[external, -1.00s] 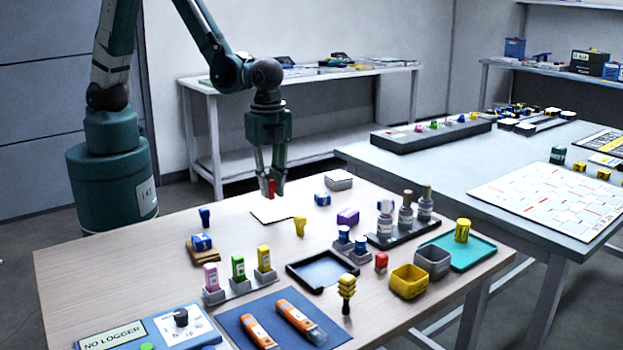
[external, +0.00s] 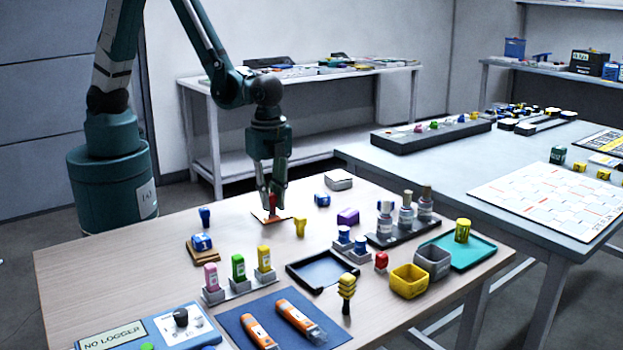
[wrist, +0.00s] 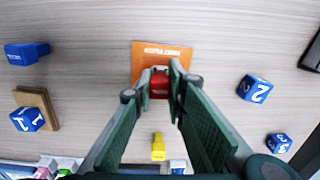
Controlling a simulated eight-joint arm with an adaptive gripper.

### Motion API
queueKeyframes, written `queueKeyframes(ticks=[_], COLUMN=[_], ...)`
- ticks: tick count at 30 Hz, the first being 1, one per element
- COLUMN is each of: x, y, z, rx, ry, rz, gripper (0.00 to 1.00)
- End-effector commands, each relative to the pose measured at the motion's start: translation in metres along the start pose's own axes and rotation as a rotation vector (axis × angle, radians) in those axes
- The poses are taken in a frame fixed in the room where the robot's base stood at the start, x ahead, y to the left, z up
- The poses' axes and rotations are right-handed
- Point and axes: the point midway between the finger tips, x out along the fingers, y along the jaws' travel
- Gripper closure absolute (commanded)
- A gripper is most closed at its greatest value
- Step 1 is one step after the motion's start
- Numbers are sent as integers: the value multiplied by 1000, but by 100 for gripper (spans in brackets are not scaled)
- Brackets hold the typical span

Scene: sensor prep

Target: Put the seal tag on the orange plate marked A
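The seal tag, a small red block, shows between my fingertips in the wrist view (wrist: 159,88) and in the external view (external: 272,200). My gripper (external: 273,208) is shut on it, pointing straight down over the far part of the wooden table. The orange plate lies flat directly under it, in the wrist view (wrist: 145,52) and in the external view (external: 260,213). Small white lettering runs along the plate's upper edge; I cannot read an A. The tag is at or just above the plate; contact is hidden by the fingers.
A yellow stamp-like piece (external: 300,227) stands close in front of the plate. A blue cube (external: 322,200) and a grey block (external: 338,180) sit to its right. A blue piece (external: 205,217) and a blue cube on a wooden block (external: 202,243) are to the left.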

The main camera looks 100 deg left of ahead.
Motion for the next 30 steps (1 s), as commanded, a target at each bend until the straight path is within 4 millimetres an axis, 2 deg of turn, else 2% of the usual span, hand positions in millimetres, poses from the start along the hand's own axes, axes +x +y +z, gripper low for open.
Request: queueKeyframes(ticks=[11,12,15,30], x=[4,3,2,-2], y=[0,0,0,0], z=[0,0,0,0], rx=[0,0,0,0], ry=[0,0,0,0], rz=[0,0,0,0], gripper=[90,80,71,71])
